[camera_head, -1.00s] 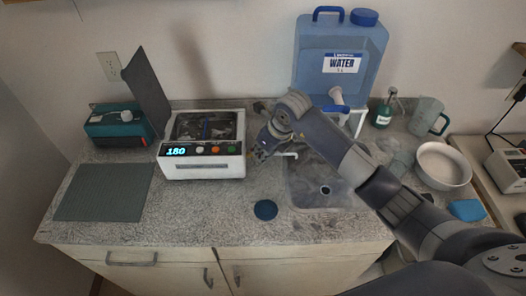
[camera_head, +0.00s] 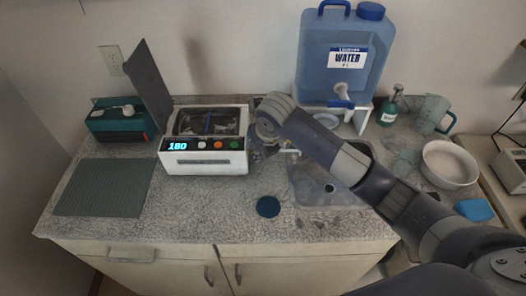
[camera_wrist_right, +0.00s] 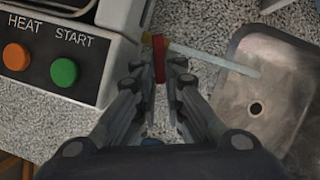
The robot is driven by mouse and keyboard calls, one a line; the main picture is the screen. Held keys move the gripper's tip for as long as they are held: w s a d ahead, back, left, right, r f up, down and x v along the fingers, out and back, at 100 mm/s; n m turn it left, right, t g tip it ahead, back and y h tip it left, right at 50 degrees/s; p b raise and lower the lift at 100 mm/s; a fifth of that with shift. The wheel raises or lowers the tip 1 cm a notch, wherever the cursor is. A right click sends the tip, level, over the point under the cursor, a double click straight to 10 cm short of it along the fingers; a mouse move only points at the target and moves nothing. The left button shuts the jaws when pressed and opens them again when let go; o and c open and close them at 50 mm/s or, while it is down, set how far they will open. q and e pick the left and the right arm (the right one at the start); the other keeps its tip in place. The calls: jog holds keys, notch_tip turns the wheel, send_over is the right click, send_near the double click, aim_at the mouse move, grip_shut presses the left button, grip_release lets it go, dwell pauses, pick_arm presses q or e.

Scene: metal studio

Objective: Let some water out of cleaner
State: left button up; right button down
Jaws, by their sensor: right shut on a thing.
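The white cleaner (camera_head: 203,158) stands on the counter with its dark lid raised; its display reads 180. In the right wrist view its panel (camera_wrist_right: 60,55) shows an orange HEAT button and a green START button. A red valve handle (camera_wrist_right: 159,62) is at its right side. A pale drain tube (camera_wrist_right: 215,59) runs from there over the sink (camera_wrist_right: 270,85); its end also shows in the head view (camera_head: 291,151). My right gripper (camera_wrist_right: 160,68) is shut on the red handle. No water flow is visible. My left gripper is not in view.
A blue water jug (camera_head: 345,60) stands on a white stand behind the sink. A round blue coaster (camera_head: 268,207) lies in front. A soap bottle (camera_head: 391,105), pitcher (camera_head: 428,112) and white bowl (camera_head: 449,163) are at the right. A grey mat (camera_head: 103,187) lies left.

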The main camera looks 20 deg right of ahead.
jog(key=shift+a+m, duration=0.25)
jog(key=shift+m, duration=0.35)
jog(key=shift+h, duration=0.3)
jog(key=c, duration=1.7)
grip_release()
jog(key=shift+r, duration=0.1)
jog(key=shift+v, duration=3.95)
jog(key=shift+d, duration=0.15)
